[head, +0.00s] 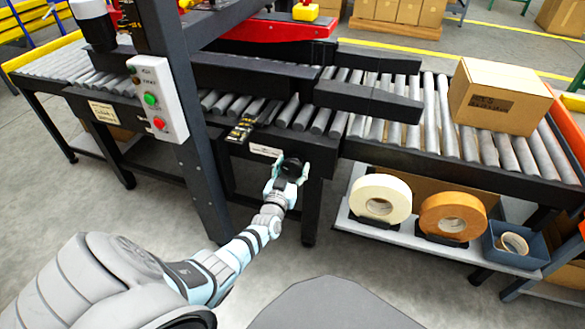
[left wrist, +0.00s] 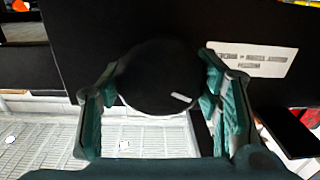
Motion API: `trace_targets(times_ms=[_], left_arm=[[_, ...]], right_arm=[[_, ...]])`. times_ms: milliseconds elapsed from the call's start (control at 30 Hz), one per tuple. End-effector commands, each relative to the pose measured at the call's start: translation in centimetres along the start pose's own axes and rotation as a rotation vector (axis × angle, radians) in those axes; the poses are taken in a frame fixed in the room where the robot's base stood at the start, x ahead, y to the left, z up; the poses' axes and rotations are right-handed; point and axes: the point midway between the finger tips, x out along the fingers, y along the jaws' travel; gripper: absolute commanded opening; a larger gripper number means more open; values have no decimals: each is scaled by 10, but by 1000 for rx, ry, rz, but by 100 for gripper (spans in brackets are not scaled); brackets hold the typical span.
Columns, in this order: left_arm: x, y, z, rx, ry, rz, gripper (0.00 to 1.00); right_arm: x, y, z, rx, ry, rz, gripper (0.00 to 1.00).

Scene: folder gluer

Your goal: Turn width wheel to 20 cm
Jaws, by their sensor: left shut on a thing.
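The width wheel (head: 291,168) is a round black knob on the front of the conveyor frame, below the rollers. In the left wrist view the wheel (left wrist: 158,78) fills the middle, with a short pale mark at its lower right. My left gripper (head: 287,172) is shut on the wheel, with one teal finger on each side of it. The fingers also show in the left wrist view (left wrist: 160,105). A white label (head: 265,151) is beside the wheel; its print is too small to read. A black and yellow scale-like strip (head: 241,130) sits above it. My right gripper is not in view.
A cardboard box (head: 498,96) stands on the rollers at the right. Below, a shelf holds a white tape roll (head: 381,197), an orange one (head: 452,214) and a blue bin (head: 513,246). A dark post with a control box (head: 156,98) stands left of my arm.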

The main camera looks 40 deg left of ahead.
Motion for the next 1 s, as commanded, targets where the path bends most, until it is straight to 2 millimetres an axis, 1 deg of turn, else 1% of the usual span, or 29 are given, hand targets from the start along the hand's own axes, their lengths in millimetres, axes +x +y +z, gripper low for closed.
trace_targets(times_ms=[167, 367, 500, 700, 867, 1000], left_arm=[[0, -1, 1, -118, -4, 0, 30], [0, -1, 1, -299, -10, 0, 30], [0, -1, 2, -433, -15, 0, 30], [0, -2, 2, -625, -20, 0, 30], [0, -2, 3, -777, -24, 1, 30], [0, -2, 3, -909, -28, 1, 30]], right_arm=[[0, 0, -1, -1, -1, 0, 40], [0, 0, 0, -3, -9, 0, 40], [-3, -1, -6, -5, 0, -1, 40], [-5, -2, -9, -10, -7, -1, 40], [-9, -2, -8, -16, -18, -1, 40], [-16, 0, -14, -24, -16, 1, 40]])
